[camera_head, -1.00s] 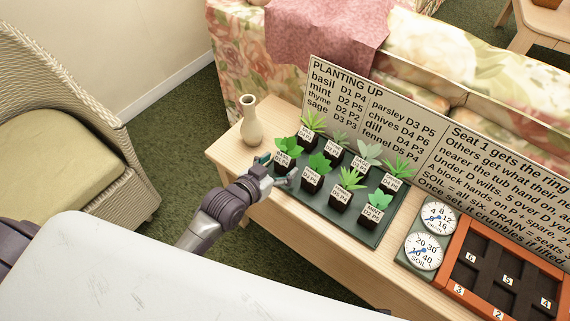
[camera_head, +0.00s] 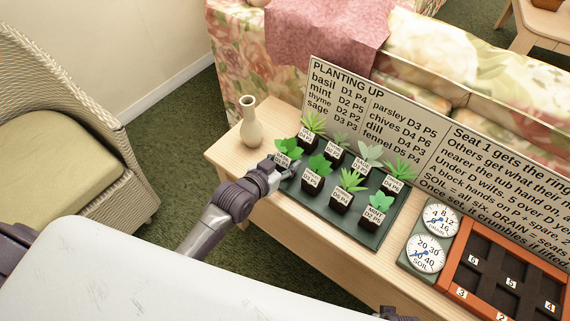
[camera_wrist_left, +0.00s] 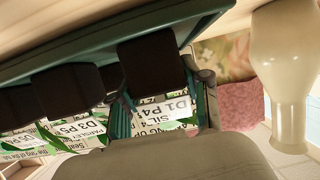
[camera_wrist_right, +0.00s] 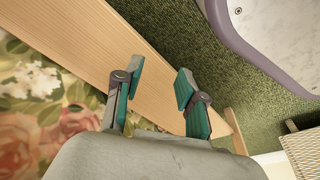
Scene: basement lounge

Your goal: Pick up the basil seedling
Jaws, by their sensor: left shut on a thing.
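The basil seedling (camera_head: 285,147) is a bushy green plant in a black pot at the left end of the green tray (camera_head: 351,239). In the left wrist view its black pot (camera_wrist_left: 153,70) shows close up, with a white label ending in "SIL" and reading "D1 P4". My left gripper (camera_head: 285,170) is shut on it, with a teal-padded finger on each side. The pot still appears to be at the tray; whether it is raised at all, I cannot tell. My right gripper (camera_wrist_right: 161,80) is open and empty, above the wooden bench and green carpet.
Several other labelled seedlings stand close beside it on the tray. A cream vase (camera_head: 250,122) stands just left of the tray. A lettered sign (camera_head: 355,110) rises behind. Two dials (camera_head: 425,252) and an orange planter (camera_head: 459,272) are to the right.

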